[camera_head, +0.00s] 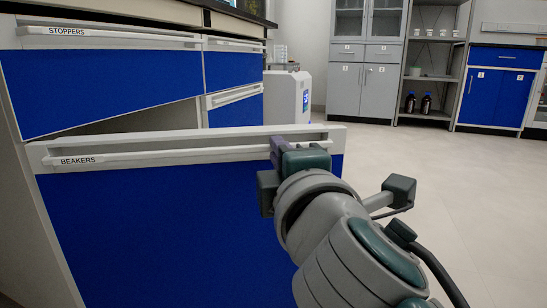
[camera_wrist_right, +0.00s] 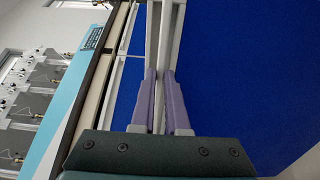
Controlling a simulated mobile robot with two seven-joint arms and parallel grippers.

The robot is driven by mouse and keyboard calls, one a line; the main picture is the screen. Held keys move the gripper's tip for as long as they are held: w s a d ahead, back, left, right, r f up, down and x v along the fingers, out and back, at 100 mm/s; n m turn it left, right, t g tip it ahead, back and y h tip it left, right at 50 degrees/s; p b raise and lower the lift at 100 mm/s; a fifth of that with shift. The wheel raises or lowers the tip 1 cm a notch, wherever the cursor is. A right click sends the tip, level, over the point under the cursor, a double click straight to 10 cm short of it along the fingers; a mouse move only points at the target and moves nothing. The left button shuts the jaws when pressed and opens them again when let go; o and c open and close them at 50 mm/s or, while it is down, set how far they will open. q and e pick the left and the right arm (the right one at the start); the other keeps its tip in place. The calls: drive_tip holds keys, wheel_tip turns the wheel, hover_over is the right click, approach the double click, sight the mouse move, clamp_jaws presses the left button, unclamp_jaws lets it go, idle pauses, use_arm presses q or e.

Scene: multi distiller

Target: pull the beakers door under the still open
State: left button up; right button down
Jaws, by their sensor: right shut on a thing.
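The beakers door (camera_head: 190,225) is a blue panel with a pale frame and a label reading BEAKERS. It stands partly open, swung out from the cabinet, with a dark gap behind its top edge. Its long pale handle (camera_head: 180,156) runs along the top. My right gripper (camera_head: 275,150) is at the right end of this handle. In the right wrist view its two purple fingers (camera_wrist_right: 162,90) are closed around the pale handle bar (camera_wrist_right: 160,60), one on each side. The still (camera_wrist_right: 35,90) shows at the left of the right wrist view. My left gripper is not in view.
The blue stoppers drawer (camera_head: 100,85) above is shut. A white box-like unit (camera_head: 288,98) stands on the floor behind the door. Grey cabinets (camera_head: 362,90) and another blue cabinet (camera_head: 490,98) line the back wall. The floor (camera_head: 460,190) at the right is clear.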

drive_tip(key=shift+f, duration=0.1)
drive_tip(key=c, duration=0.9)
unclamp_jaws()
drive_tip(key=s, duration=0.3)
drive_tip(key=s+d+p, duration=0.1)
drive_tip(key=s, duration=0.2)
drive_tip(key=s+p, duration=0.1)
drive_tip(key=s, duration=0.2)
drive_tip(key=shift+s+d, duration=0.2)
drive_tip(key=shift+s, duration=0.2)
drive_tip(key=shift+c, duration=0.4)
